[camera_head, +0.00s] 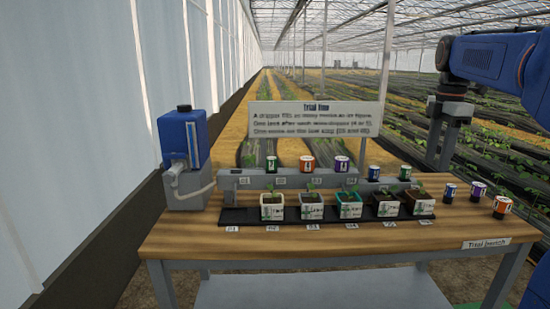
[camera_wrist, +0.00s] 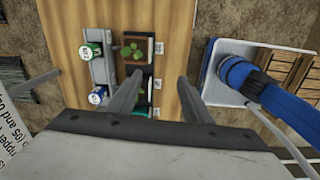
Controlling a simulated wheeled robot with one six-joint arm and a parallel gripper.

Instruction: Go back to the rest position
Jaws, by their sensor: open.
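My gripper (camera_head: 438,160) hangs from the blue arm at the upper right of the head view, pointing down over the right part of the bench. In the wrist view its two grey fingers (camera_wrist: 160,77) are spread apart, with nothing held between them. Below them are a brown pot with a green seedling (camera_wrist: 137,50), a green-capped can (camera_wrist: 91,50) and a blue-and-white can (camera_wrist: 98,96). In the head view the gripper appears above and apart from the bench items. No marker of the rest position shows.
The wooden bench (camera_head: 330,243) carries a blue tank (camera_head: 184,139), a grey rail (camera_head: 240,182) with several coloured cans, and a black tray (camera_head: 240,216) of seedling pots. Loose blue (camera_head: 449,193), purple (camera_head: 477,192) and orange (camera_head: 502,207) cans stand at right. A sign (camera_head: 315,118) rises behind.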

